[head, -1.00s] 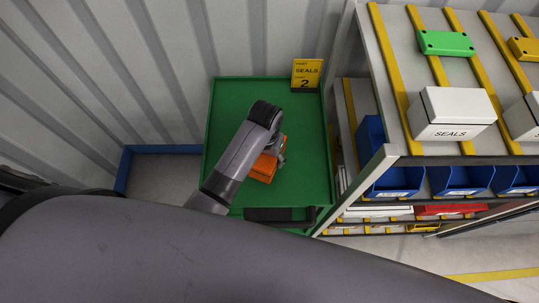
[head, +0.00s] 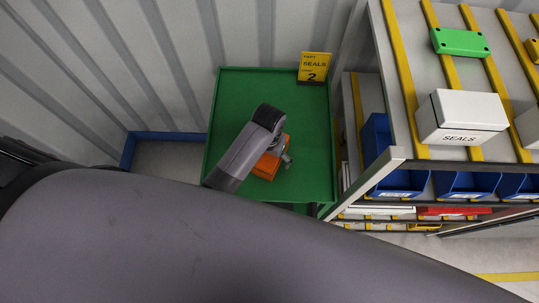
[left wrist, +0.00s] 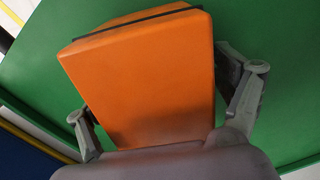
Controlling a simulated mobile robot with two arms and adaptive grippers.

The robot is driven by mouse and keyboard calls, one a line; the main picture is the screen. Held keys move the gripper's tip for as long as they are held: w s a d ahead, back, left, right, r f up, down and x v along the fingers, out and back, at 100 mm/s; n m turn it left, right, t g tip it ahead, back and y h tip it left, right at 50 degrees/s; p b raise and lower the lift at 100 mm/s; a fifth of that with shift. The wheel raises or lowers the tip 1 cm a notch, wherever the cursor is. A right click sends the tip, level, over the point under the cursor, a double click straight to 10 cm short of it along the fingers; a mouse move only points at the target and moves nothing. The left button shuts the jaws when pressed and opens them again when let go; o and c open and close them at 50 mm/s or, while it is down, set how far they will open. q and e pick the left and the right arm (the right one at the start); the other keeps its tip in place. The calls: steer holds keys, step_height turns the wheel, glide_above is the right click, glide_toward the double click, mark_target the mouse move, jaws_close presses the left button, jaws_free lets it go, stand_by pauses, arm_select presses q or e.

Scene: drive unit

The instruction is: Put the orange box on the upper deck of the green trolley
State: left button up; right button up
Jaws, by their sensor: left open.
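The orange box (head: 268,164) is on the green deck of the trolley (head: 312,135), partly hidden behind my left arm in the head view. In the left wrist view the orange box (left wrist: 150,75) fills the middle, with a dark band across its far end. My left gripper (head: 286,160) is at the box. The wrist view shows its open fingers (left wrist: 165,105) on either side of the box. Whether the fingers touch it I cannot tell. My right gripper is not in view.
A rack (head: 396,158) on the right holds a white SEALS box (head: 460,115), a green box (head: 460,42) and blue bins (head: 462,184). A corrugated wall is behind. The deck around the box is clear.

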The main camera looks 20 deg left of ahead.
arm_select(q)
steer(key=shift+r, duration=0.1)
steer(key=shift+r, duration=0.2)
step_height(320, 180, up, 11)
steer(key=shift+r+b, duration=0.2)
steer(key=shift+b, duration=0.6)
steer(key=shift+r, duration=0.1)
